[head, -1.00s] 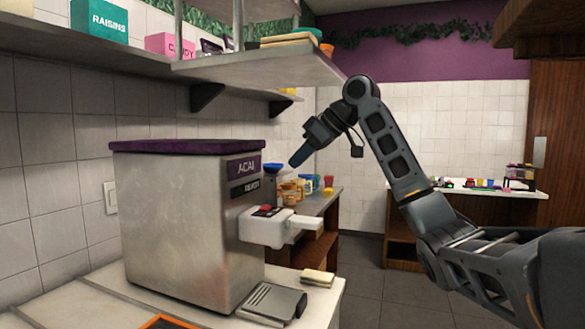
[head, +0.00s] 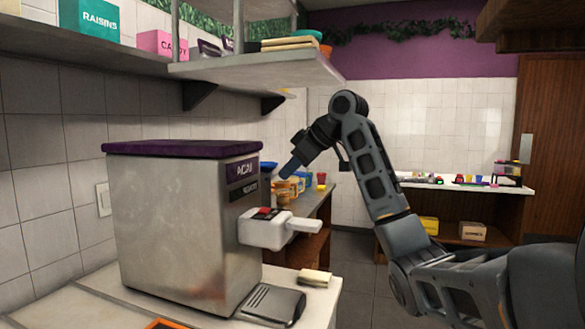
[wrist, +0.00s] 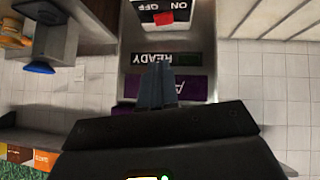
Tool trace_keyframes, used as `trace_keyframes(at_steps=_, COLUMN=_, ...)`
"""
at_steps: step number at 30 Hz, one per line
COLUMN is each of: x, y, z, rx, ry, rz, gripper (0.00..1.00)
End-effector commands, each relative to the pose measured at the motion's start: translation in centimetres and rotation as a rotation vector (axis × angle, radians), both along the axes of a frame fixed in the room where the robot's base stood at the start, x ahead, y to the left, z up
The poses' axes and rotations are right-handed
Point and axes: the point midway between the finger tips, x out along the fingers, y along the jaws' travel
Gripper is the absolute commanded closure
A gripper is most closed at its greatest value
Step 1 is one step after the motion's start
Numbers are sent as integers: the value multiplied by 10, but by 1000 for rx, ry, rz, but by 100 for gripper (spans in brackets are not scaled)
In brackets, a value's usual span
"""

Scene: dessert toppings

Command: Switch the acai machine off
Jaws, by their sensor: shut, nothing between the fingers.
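The acai machine (head: 180,225) is a steel box with a purple lid on the counter at left. Its front has a dark ACAI label and a READY sign, which also shows in the wrist view (wrist: 166,58). A red switch (head: 265,211) sits on top of the white dispenser block; the wrist view shows this switch (wrist: 163,18) beside ON and OFF lettering. I cannot tell which side is pressed. My gripper (head: 287,172) is shut and empty, pointing down-left, above and apart from the switch. Its closed blue-grey fingers (wrist: 157,84) show in the wrist view.
A shelf (head: 260,68) overhangs the machine. A drip tray (head: 270,303) and a sponge-like block (head: 314,277) lie on the counter. Topping containers (head: 290,187) stand on a side counter behind the gripper. Open floor lies right of the counter, towards a back counter (head: 465,187).

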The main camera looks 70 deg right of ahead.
Motion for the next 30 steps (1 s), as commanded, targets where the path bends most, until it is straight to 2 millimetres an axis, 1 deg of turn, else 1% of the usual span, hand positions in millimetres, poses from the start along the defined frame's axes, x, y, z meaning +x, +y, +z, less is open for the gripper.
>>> trace_keyframes(at_steps=3, x=18, y=-1, z=-16, rx=3, ry=2, rz=0, gripper=100)
trace_keyframes(at_steps=9, x=45, y=-4, z=-43, rx=2, ry=2, rz=0, gripper=100)
trace_keyframes(at_steps=12, x=44, y=-7, z=-59, rx=3, ry=2, rz=-2, gripper=100)
trace_keyframes(at_steps=15, x=45, y=-9, z=-71, rx=2, ry=1, rz=-1, gripper=100)
trace_keyframes(at_steps=18, x=45, y=-10, z=-78, rx=1, ry=1, rz=0, gripper=100)
trace_keyframes(at_steps=23, x=45, y=-11, z=-83, rx=-1, ry=0, rz=-1, gripper=100)
trace_keyframes(at_steps=30, x=45, y=-11, z=-83, rx=0, ry=0, rz=0, gripper=100)
